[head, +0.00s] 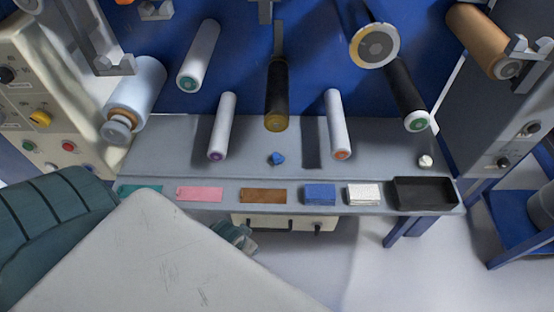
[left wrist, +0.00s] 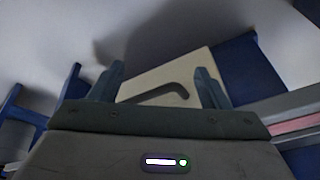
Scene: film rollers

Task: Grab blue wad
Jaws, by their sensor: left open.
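The blue wad (head: 277,159) is a small crumpled lump on the grey shelf (head: 380,150), below the black roller in the middle of the head view. My left gripper (head: 238,238) is low in front of the shelf edge, below and to the left of the wad, and partly hidden behind my arm. In the left wrist view its two fingers (left wrist: 160,84) are apart with nothing between them. The wad does not show in the left wrist view. My right gripper is not in view.
A white wad (head: 425,160) lies at the shelf's right. Along the front edge are a pink strip (head: 200,194), a brown strip (head: 263,196), a blue stack (head: 320,194), a white stack (head: 364,195) and a black tray (head: 424,207). Several rollers jut out above. A pale drawer (head: 325,222) hangs below.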

